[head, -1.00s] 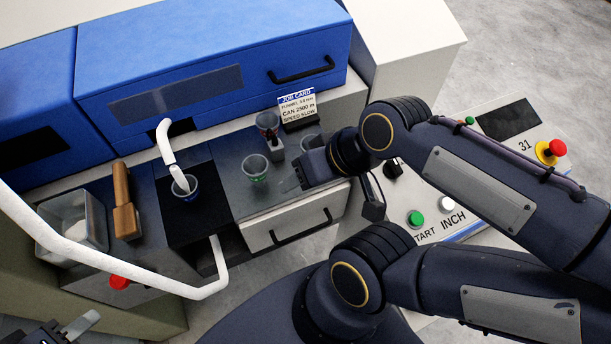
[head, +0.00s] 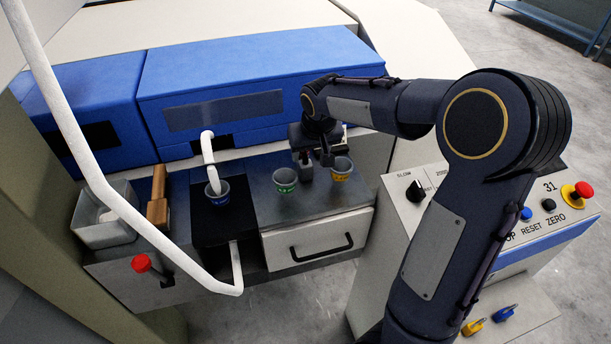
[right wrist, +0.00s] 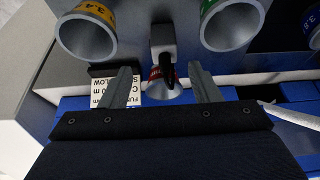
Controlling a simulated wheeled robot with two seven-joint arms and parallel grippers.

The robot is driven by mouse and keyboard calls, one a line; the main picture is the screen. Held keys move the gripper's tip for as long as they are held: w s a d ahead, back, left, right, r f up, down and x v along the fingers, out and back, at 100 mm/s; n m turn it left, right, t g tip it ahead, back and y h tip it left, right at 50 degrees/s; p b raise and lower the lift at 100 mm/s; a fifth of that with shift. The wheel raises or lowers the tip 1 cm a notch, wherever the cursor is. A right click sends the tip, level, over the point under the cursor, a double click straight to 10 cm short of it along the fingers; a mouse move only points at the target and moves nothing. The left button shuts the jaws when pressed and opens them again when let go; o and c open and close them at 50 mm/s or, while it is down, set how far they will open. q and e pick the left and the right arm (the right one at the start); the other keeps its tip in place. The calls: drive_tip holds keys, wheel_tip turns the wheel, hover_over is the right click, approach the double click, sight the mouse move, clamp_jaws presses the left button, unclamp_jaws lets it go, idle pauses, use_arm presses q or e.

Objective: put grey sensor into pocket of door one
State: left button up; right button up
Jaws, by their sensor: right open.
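A small grey block with a black part, which looks like the grey sensor (head: 306,173), stands on the dark worktop between the green-banded and yellow-banded cups. In the right wrist view the grey block (right wrist: 162,38) lies just beyond the fingertips, in line with the gap. My right gripper (head: 313,159) is open and empty above and behind it; its two spread fingers show in the right wrist view (right wrist: 159,70). Two blue covers stand behind: a wide one (head: 265,70) with a dark window and a left one (head: 60,110) with a dark opening. I cannot tell which is door one.
Green-banded (head: 285,180), yellow-banded (head: 342,168) and blue-banded (head: 217,192) cups stand nearby. A white bent rail (head: 110,195) crosses the left front. A control panel (head: 545,215) stands right.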

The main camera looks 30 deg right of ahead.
sight(306, 160)
drive_tip(key=x, duration=0.6)
drive_tip(key=shift+w+a+f, duration=0.15)
drive_tip(key=shift+a+f, duration=0.15)
drive_tip(key=c, duration=1.2)
drive_tip(key=shift+o, duration=0.2)
drive_tip(key=shift+r, duration=0.15)
